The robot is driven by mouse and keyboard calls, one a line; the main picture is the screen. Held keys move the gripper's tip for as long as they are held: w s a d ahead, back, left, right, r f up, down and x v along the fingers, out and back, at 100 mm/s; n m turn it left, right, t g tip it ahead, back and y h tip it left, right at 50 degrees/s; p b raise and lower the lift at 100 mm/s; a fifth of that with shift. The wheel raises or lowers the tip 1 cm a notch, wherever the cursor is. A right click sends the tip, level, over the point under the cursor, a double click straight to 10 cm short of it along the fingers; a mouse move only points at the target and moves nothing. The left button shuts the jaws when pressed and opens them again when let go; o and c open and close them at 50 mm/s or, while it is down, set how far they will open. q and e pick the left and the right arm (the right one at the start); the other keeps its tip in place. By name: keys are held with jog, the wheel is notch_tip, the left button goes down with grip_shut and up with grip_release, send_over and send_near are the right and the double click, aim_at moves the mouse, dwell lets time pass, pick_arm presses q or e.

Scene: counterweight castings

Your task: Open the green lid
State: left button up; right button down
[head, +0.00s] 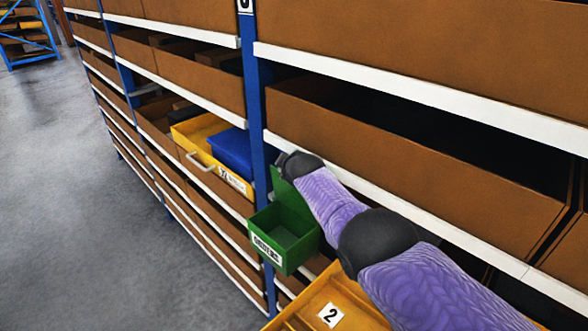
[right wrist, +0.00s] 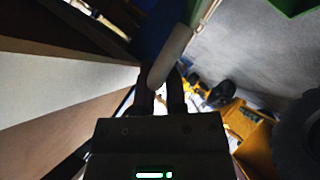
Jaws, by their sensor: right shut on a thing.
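The green box (head: 285,236) hangs at the shelf front in the head view, with its inside showing. Its green lid (head: 279,186) stands raised at the back of the box, partly hidden behind my right arm. My right gripper is at the top of the lid, mostly hidden by my own wrist in the head view. In the right wrist view my right gripper (right wrist: 165,97) is shut on a pale grey bar handle (right wrist: 172,52), which appears to be the lid's handle. A green edge (right wrist: 293,6) shows at that view's top right. My left gripper is not in view.
A yellow bin (head: 205,150) with a handle and a blue bin (head: 232,151) sit on the shelf to the left. A blue upright (head: 255,85) stands beside the green box. A yellow tray (head: 305,305) marked 2 is below. The floor at left is clear.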

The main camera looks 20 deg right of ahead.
jog(key=shift+f, duration=0.15)
jog(key=c, duration=0.7)
grip_release()
jog(key=shift+d, duration=0.1)
